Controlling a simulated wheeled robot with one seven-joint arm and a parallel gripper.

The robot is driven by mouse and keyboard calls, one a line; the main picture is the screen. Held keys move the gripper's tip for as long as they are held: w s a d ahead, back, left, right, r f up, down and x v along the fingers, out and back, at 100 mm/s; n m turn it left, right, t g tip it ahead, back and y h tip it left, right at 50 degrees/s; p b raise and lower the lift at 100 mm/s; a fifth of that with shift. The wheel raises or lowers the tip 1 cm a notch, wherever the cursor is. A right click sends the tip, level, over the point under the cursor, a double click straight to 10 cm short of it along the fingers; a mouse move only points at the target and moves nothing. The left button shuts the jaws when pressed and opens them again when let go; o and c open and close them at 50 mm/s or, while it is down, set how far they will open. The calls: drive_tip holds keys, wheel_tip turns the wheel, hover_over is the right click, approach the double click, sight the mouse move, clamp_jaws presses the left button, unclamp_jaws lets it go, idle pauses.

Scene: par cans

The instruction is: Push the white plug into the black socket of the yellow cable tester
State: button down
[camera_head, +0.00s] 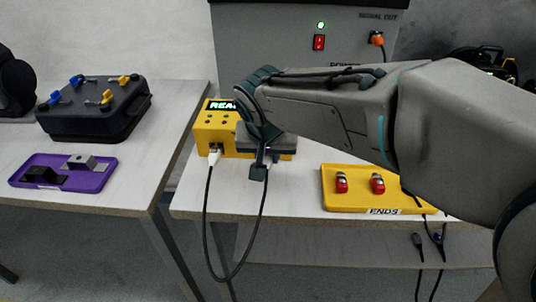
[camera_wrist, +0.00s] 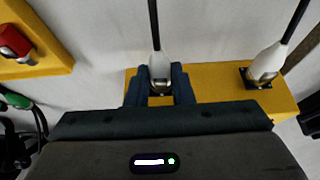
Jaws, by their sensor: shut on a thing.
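The yellow cable tester (camera_head: 203,137) stands on the bench, its lit display partly hidden by my arm. It also fills the middle of the wrist view (camera_wrist: 215,88). My gripper (camera_head: 259,170) is at the tester's front right. In the wrist view my gripper (camera_wrist: 160,92) is shut on a white plug (camera_wrist: 158,60) with a metal end. The fingers hide the socket there, so I cannot tell how deep this plug sits. A second white plug (camera_head: 214,156) is in the left socket; in the wrist view it (camera_wrist: 266,64) sits in a black socket (camera_wrist: 248,78).
A black cable (camera_head: 225,278) loops below the bench edge between the plugs. A yellow ENDS tray (camera_head: 357,200) with red connectors lies right. A grey cabinet (camera_head: 270,50) stands behind. A purple tray (camera_head: 60,182) and black case (camera_head: 95,118) are on the left table, across a gap.

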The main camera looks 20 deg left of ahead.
drive_tip(key=shift+w, duration=0.1)
drive_tip(key=c, duration=1.2)
unclamp_jaws()
